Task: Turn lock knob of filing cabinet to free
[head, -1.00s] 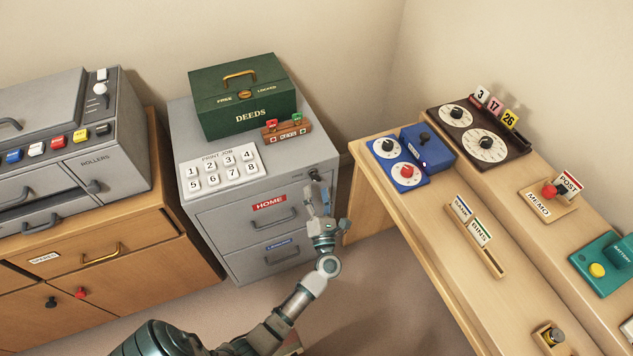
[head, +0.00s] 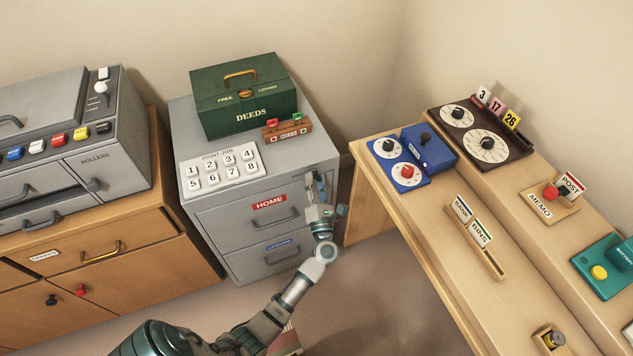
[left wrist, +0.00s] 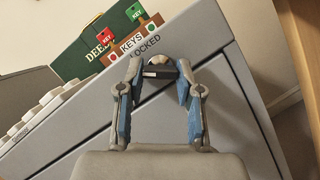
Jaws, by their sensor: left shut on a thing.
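The grey filing cabinet (head: 222,213) stands in the middle of the head view, with drawers labelled HOME and, below it, a blue label. Its lock knob (left wrist: 158,70) shows in the left wrist view as a dark bar with a pale rounded part, under the word LOCKED (left wrist: 146,46). My left gripper (head: 318,186) is at the cabinet's upper right front corner, and in the left wrist view its two fingers (left wrist: 160,80) are shut on the knob, one on each side. In the head view the gripper hides the knob. My right gripper is not in view.
A green DEEDS box (head: 242,97), a key rack (head: 287,132) and a PRINT JOB button pad (head: 222,168) sit on the cabinet top. A wooden desk (head: 385,205) stands to the right, across a floor gap. A wooden cabinet (head: 140,218) stands to the left.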

